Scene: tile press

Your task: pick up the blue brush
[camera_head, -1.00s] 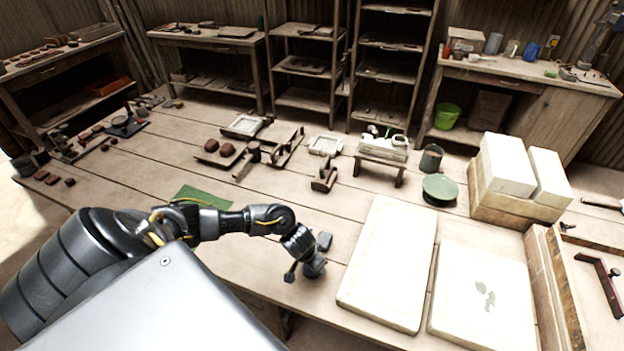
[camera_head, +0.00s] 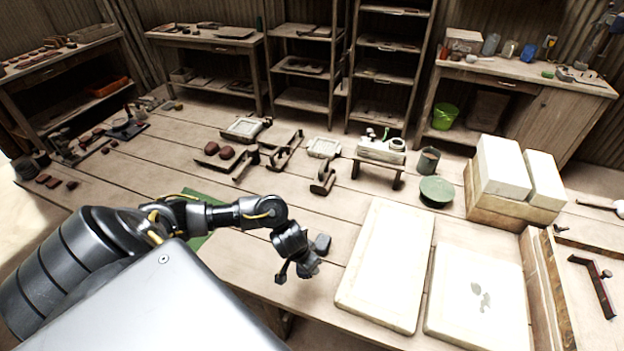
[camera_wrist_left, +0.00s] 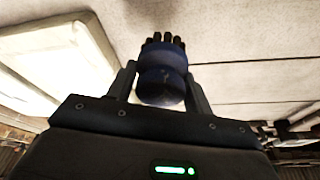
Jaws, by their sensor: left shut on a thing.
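In the left wrist view my left gripper (camera_wrist_left: 160,88) is shut on the blue brush (camera_wrist_left: 162,62). The brush is dark blue and rounded, with dark tufts at its far end, and sits between the two fingers. In the head view my left gripper (camera_head: 299,268) is above the front part of the wooden table (camera_head: 250,280), left of a large white slab. The brush is not clearly told apart from the dark gripper there. My right gripper is not in view.
Two white slabs (camera_head: 388,262) (camera_head: 478,300) lie right of my left gripper. A green mat (camera_head: 198,243) is partly behind my arm. White blocks (camera_head: 503,168) and a green round stand (camera_head: 436,190) are farther back.

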